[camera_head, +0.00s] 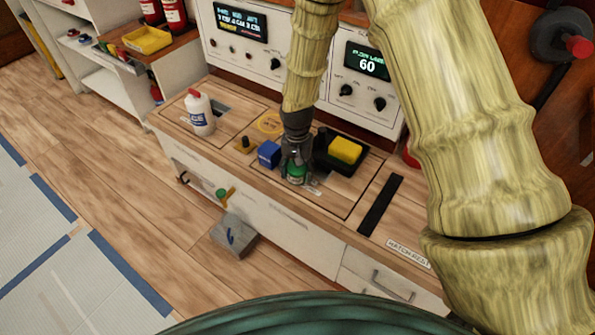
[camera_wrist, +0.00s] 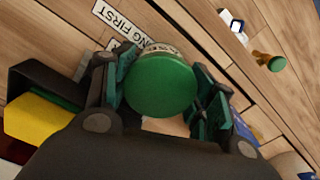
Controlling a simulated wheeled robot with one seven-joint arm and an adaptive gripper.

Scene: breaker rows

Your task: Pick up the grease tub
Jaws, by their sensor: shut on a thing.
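The grease tub (camera_wrist: 161,84) has a round green lid and a pale side with partly hidden lettering. It sits between the two fingers of my gripper (camera_wrist: 165,95) in the wrist view, one finger on each side. In the head view, my gripper (camera_head: 296,170) points down over the wooden bench top, and the green of the tub (camera_head: 296,172) shows between its fingers. My gripper is shut on the tub. I cannot tell whether the tub touches the bench.
A black tray with a yellow block (camera_head: 345,150) is close on the right, and a blue box (camera_head: 269,154) close on the left. A white bottle (camera_head: 200,112) stands farther left. Control panels (camera_head: 366,66) rise behind. A grey block (camera_head: 234,236) is below the bench front.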

